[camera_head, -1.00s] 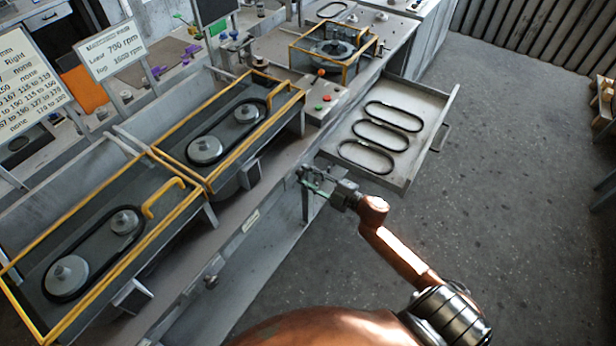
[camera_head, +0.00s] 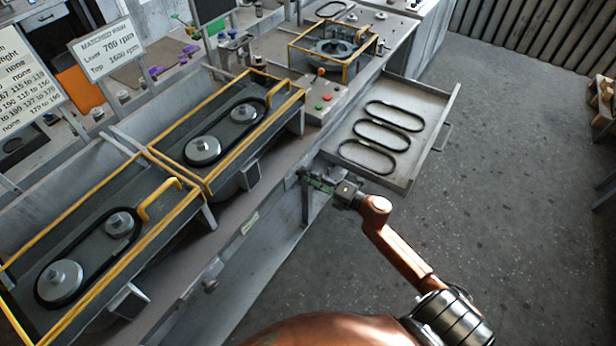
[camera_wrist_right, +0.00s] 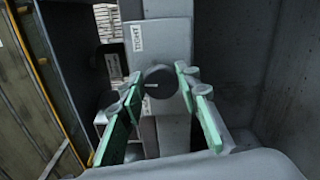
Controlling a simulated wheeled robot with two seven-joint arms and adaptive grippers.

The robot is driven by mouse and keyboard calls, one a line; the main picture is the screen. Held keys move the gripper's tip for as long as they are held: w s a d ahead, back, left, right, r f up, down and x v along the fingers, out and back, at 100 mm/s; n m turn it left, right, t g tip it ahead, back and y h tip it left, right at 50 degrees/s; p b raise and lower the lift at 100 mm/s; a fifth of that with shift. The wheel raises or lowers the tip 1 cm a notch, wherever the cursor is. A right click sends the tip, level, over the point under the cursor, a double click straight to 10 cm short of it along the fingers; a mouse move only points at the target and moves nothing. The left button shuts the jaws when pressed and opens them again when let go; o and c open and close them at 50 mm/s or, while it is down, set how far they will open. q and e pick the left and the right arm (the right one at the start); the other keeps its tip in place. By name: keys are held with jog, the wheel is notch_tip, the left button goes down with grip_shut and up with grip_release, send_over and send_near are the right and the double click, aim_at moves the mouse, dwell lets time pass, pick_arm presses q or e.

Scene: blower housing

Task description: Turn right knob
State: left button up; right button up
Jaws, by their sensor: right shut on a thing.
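The right knob is a dark round knob (camera_wrist_right: 160,77) on the grey front of the bench. In the right wrist view it sits between the green-padded fingertips of my right gripper (camera_wrist_right: 158,82). The gripper is shut on it. A small white label (camera_wrist_right: 113,66) is on the panel by the knob. My left gripper is not in view.
An open drawer (camera_head: 401,182) with 3 black belts juts out just beyond my right gripper. Yellow-framed troughs with belts on pulleys (camera_head: 203,151) line the bench. A white sign (camera_head: 108,48) with rpm figures stands behind.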

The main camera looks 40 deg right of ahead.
jog(key=shift+n, duration=0.3)
jog(key=o, duration=1.2)
jog(key=shift+c, duration=0.2)
jog(key=v, duration=1.2)
jog(key=shift+d+f, duration=0.1)
jog(key=shift+f, duration=0.05)
